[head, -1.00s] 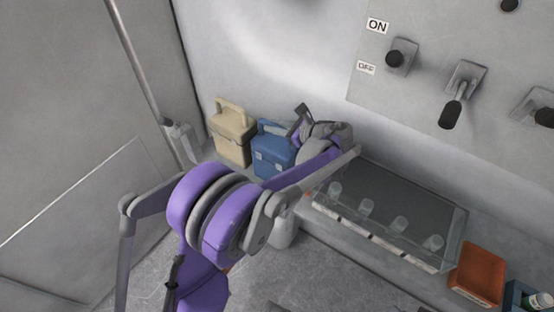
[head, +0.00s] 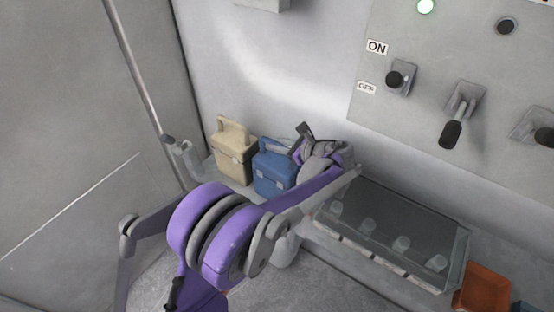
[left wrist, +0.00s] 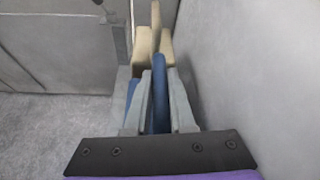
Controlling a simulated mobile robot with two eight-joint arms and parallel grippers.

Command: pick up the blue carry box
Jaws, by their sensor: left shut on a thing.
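The blue carry box (head: 272,176) stands upright at the back, just right of a beige carry box (head: 233,158). My left gripper (head: 297,150) is at the top right of the blue box and partly hides its handle. In the left wrist view, the two grey fingers (left wrist: 160,92) are on either side of the blue handle (left wrist: 159,110), and the gripper is shut on it. Most of the blue box's body is hidden in that view. My right gripper is in neither view.
The beige box stands close beside the blue one. A clear-sided tray (head: 385,222) with several small jars lies to the right, with an orange bin (head: 484,289) beyond it. The wall panel with switches (head: 452,125) rises behind.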

